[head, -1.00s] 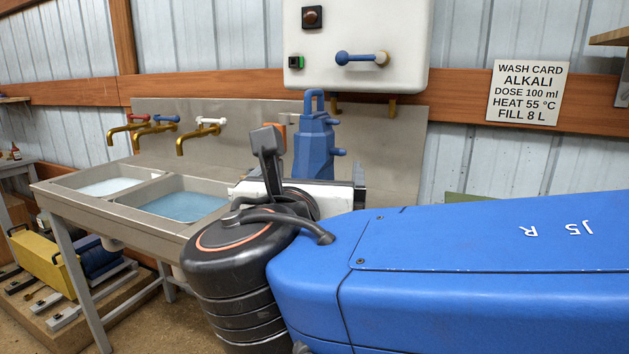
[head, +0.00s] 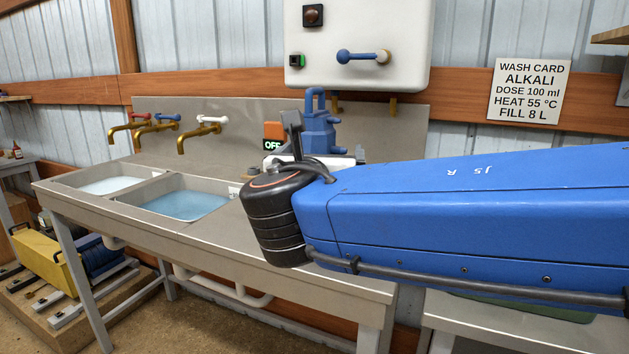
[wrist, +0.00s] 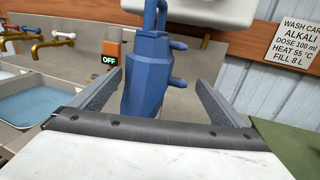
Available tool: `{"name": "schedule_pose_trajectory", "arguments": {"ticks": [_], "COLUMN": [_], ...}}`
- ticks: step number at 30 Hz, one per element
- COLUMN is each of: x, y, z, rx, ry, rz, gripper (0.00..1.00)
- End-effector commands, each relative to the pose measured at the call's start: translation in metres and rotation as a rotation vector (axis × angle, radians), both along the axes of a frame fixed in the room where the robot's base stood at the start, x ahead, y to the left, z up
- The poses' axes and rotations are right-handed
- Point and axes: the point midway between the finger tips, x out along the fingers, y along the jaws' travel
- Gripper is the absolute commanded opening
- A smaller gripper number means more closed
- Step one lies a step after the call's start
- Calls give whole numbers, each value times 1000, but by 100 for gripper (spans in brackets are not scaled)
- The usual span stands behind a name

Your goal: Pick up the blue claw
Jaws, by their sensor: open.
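The blue claw (head: 319,132) is a faceted blue body with a loop handle on top and two short pegs on its right side. It stands upright in front of the steel backsplash, below the white wall box. In the wrist view the claw (wrist: 147,78) shows between the two grey fingers of my gripper (wrist: 157,76). The fingers are apart, with visible gaps on both sides of the claw. Its lower part is hidden behind my gripper's body in the wrist view and behind my arm in the head view.
An orange switch box with an OFF display (head: 272,136) is just left of the claw. The white wall box (head: 356,30) with a blue lever hangs above. The sink unit (head: 130,210) has two filled basins and several brass taps (head: 197,136). A wash card (head: 527,91) is on the wall.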

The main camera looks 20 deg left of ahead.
Motion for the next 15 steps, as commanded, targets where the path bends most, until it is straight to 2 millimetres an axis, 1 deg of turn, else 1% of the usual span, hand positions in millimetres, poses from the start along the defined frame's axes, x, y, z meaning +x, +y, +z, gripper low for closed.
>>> {"name": "schedule_pose_trajectory", "arguments": {"ticks": [9, 12, 15], "x": [39, 44, 45], "y": [9, 10, 11], "z": [2, 2, 2], "rx": [0, 1, 0], "ry": [0, 0, 0], "rz": [-2, -1, 0], "gripper": [96, 96, 96]}}
